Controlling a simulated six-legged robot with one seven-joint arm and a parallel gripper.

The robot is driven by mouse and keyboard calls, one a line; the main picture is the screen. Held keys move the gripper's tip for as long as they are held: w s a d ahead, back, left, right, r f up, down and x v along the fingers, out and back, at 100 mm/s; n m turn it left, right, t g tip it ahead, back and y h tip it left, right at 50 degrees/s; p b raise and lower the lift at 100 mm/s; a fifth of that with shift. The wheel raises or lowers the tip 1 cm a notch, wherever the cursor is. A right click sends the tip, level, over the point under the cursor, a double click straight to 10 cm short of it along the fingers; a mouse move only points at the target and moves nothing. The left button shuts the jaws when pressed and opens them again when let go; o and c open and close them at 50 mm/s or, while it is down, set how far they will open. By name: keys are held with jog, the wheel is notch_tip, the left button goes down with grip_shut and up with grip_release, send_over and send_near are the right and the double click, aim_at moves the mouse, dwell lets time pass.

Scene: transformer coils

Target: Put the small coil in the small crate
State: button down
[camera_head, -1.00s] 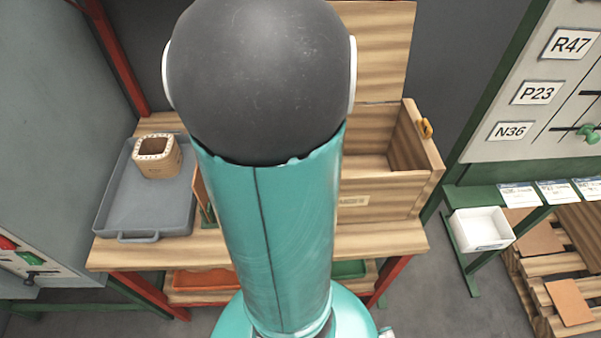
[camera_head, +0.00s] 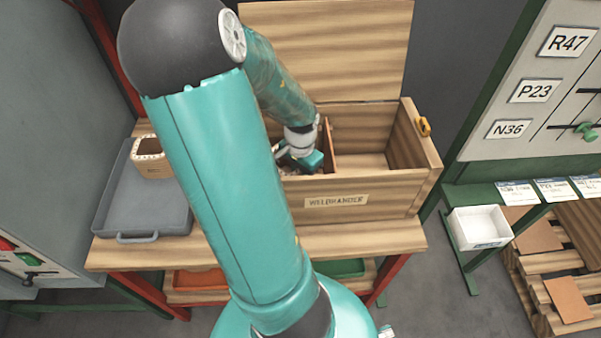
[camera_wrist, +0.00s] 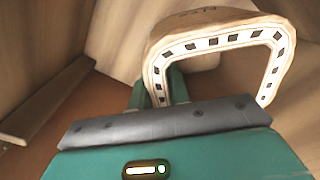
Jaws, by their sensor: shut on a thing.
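A wood-coloured square ring coil (camera_wrist: 212,27) with a white end face and dark dashes is in my gripper (camera_wrist: 160,92) in the wrist view. One finger is inside its opening and the other outside, shut on its wall. In the head view my gripper (camera_head: 301,160) reaches into the left part of an open wooden crate (camera_head: 355,202), beside an upright divider. The held coil is mostly hidden there. Another coil (camera_head: 151,160) stands on the grey tray at the left. I cannot tell from these views which coil is the smaller.
The grey tray (camera_head: 135,220) lies on the wooden table left of the crate. The crate's lid (camera_head: 330,50) stands open at the back. Its right part (camera_head: 360,160) looks empty. A white bin (camera_head: 482,228) is on the right. My arm hides the crate's left end.

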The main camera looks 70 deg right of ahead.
jog(key=c, duration=1.8)
grip_release()
jog(key=shift+f, duration=0.2)
jog(key=o, duration=0.5)
jog(key=shift+r, duration=0.1)
notch_tip(320, 180, up, 12)
jog(key=shift+r, duration=0.15)
